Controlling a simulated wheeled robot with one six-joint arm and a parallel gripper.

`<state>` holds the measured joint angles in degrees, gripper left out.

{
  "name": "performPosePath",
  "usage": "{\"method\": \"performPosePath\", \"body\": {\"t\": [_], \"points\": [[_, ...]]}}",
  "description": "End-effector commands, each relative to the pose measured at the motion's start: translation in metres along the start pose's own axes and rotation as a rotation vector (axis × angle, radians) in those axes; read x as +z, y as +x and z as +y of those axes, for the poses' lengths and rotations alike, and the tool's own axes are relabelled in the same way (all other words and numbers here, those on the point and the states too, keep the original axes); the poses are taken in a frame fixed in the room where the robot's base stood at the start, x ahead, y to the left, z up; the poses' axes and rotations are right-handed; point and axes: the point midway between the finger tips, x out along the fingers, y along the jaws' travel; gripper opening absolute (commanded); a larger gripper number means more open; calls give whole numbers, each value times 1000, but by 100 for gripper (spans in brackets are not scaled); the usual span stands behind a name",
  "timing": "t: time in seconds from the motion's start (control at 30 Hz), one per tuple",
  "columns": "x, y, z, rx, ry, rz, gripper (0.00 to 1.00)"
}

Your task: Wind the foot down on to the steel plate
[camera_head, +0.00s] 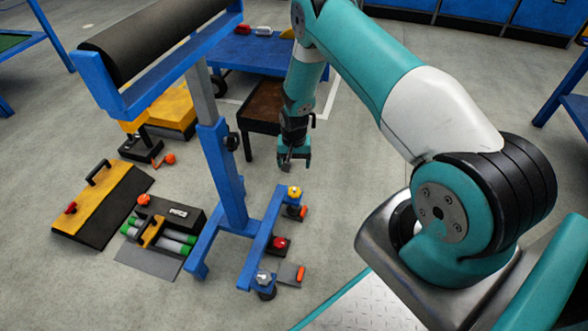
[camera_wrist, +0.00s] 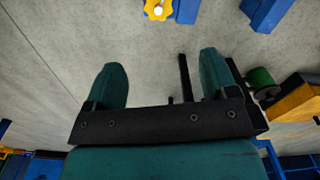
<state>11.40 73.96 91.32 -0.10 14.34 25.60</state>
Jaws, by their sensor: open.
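A blue roller stand (camera_head: 226,170) has a base bar carrying a yellow knob (camera_head: 294,191), a red knob (camera_head: 279,243) and a grey knob (camera_head: 263,277). Dark feet show partly below the knobs. A grey steel plate (camera_head: 287,274) with an orange tab lies on the floor beside the grey-knob foot; smaller orange-tabbed pieces lie by the other two. I cannot tell foot-to-plate contact. My gripper (camera_head: 294,163) is open, empty and above the floor, behind the yellow knob. In the wrist view, the yellow knob (camera_wrist: 158,9) is beyond the open fingers (camera_wrist: 162,75), apart from them.
The stand's upright and black roller (camera_head: 155,38) rise left of my arm. A black-and-yellow ramp (camera_head: 100,203) and a dark box with green-ended cylinders (camera_head: 162,235) lie left. A brown-topped stand (camera_head: 262,105) and blue bench (camera_head: 250,52) are behind.

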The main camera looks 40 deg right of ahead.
Motion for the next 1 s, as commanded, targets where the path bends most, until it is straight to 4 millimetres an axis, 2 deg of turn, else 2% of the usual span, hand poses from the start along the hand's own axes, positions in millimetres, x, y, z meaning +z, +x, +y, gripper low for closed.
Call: {"method": "performPosePath", "body": {"t": [0.03,0.2,0.83,0.93,1.0], "points": [[0,-11,0,0,0,0,79],[0,-24,0,0,0,-1,79],[0,-28,-1,-1,-2,1,79],[-1,-45,-4,-5,-23,10,79],[1,-70,-10,-11,-57,23,79]]}}
